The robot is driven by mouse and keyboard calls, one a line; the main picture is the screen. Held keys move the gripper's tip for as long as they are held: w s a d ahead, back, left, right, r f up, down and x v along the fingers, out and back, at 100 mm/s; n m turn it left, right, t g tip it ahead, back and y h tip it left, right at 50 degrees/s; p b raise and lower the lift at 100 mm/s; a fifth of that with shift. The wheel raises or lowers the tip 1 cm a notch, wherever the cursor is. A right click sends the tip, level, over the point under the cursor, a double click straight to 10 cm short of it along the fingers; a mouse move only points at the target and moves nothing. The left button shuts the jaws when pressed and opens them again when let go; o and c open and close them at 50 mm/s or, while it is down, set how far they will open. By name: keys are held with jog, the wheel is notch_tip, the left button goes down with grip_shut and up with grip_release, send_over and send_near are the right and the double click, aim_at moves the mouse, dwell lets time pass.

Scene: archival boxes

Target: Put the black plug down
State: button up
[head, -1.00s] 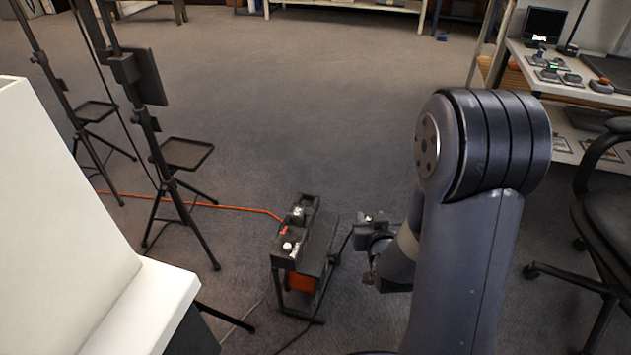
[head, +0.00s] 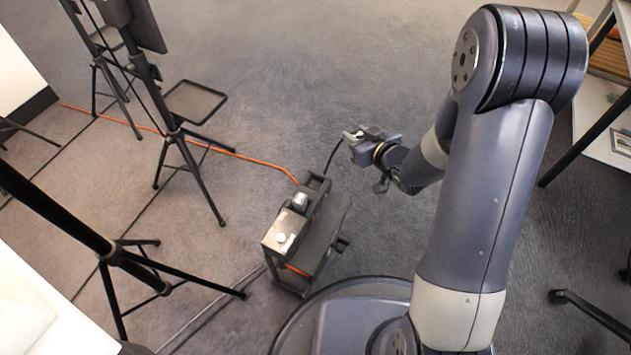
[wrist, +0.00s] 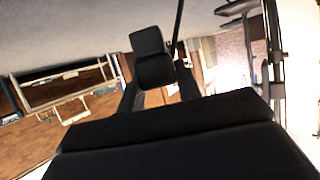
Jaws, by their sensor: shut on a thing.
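The black plug (wrist: 154,71) shows in the wrist view as a dark block between the two fingers of my gripper (wrist: 160,90). A dark cord (wrist: 179,22) runs up beside it. In the head view my gripper (head: 364,148) is shut and held in the air, beyond and to the right of a low black stand (head: 325,225). The plug itself is hard to make out there. A black cord (head: 333,160) runs from near the gripper down toward the stand's far end.
The stand's top carries a box with a white knob (head: 281,238) and a grey fitting (head: 300,201). An orange cable (head: 240,155) runs left from it across the carpet. Black tripods (head: 170,130) with trays stand at left. Carpet beyond my gripper is clear.

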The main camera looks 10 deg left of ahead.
jog(key=s+a+f+n+g+y+p, duration=0.25)
jog(key=s+a+n+g+y, duration=0.3)
jog(key=a, duration=0.45)
jog(key=shift+n+g+h, duration=0.25)
jog(key=shift+n+g, duration=0.2)
jog(key=shift+n, duration=0.3)
jog(key=f+b, duration=0.2)
jog(key=f, duration=0.1)
jog(key=f+b, duration=0.1)
jog(key=f, duration=0.2)
jog(key=w+f+b, duration=0.1)
jog(key=f+b, duration=0.1)
jog(key=f, duration=0.2)
jog(key=shift+w+d+b, duration=0.1)
jog(key=shift+d+b, duration=0.05)
jog(key=shift+b, duration=0.2)
jog(key=shift+f, duration=0.15)
jog(key=shift+f, duration=0.2)
jog(key=o, duration=1)
jog(key=shift+r, duration=0.1)
